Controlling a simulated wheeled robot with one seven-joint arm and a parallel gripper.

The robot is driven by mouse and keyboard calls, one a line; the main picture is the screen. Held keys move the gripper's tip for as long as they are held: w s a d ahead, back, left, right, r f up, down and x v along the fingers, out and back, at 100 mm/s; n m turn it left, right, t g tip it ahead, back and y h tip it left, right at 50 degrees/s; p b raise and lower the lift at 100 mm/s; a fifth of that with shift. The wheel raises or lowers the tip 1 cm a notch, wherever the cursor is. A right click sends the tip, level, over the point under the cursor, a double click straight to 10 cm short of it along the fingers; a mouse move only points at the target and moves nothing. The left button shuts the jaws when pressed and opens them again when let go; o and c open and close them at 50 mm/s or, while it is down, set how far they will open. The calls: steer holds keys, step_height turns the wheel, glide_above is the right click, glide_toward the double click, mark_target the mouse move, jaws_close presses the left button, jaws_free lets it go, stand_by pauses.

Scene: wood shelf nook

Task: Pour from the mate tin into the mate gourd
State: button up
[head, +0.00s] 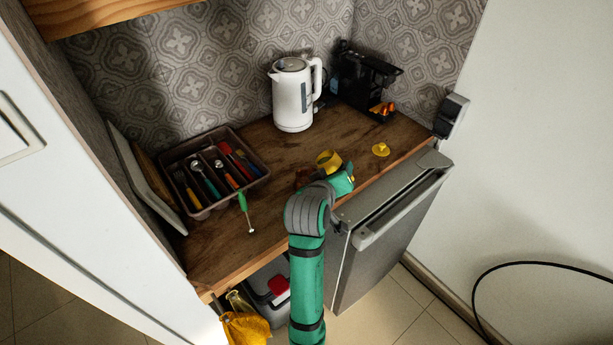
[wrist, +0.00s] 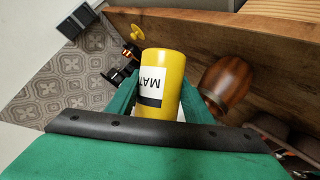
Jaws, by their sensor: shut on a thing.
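The yellow mate tin (head: 328,159) is held above the wooden counter near its front edge; it also shows in the wrist view (wrist: 171,72), with a white label. My gripper (head: 340,179) is shut on it, with a green finger on each side in the wrist view (wrist: 160,98). The tin looks tilted, but I cannot tell its exact angle. The brown wooden mate gourd (wrist: 228,80) stands on the counter close beside the tin. In the head view the gourd (head: 304,177) is partly hidden by my arm. No stream of contents can be made out.
A yellow lid (head: 381,149) lies on the counter to the right. A white kettle (head: 293,98) and a black machine (head: 362,78) stand behind. A cutlery tray (head: 259,184) is at the left, with a green-handled utensil (head: 244,207) by its front.

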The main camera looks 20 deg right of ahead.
steer(key=shift+w+a+r, duration=0.1)
steer(key=shift+a+r, duration=0.05)
steer(key=shift+r, duration=0.05)
steer(key=shift+r, duration=0.15)
steer(key=shift+a+p, duration=0.2)
steer(key=shift+p, duration=0.2)
steer(key=shift+d, duration=0.3)
steer(key=shift+n, duration=0.3)
steer(key=shift+a+h, duration=0.15)
steer(key=shift+h, duration=0.15)
